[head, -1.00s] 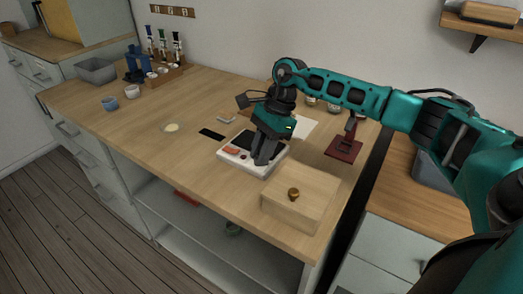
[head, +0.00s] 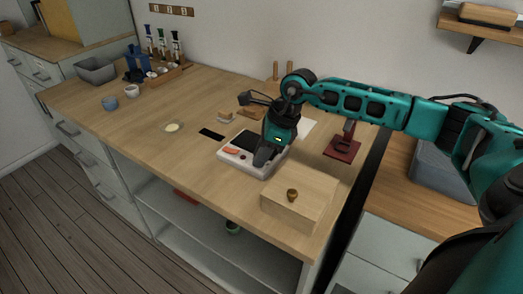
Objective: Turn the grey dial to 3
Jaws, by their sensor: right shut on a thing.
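A white device (head: 236,166) with a dark panel (head: 247,141), a red part (head: 231,151) and a small dark red spot sits on the wooden worktop. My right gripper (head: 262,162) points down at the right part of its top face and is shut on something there. The grey dial itself is hidden by the fingers, so its setting cannot be read. My left gripper is not in view.
A light wooden box (head: 303,199) with a round knob stands close in front of the device. A dark red stand (head: 343,148) is to the right. A black flat piece (head: 211,134) and a small dish (head: 172,127) lie left. The worktop's left middle is clear.

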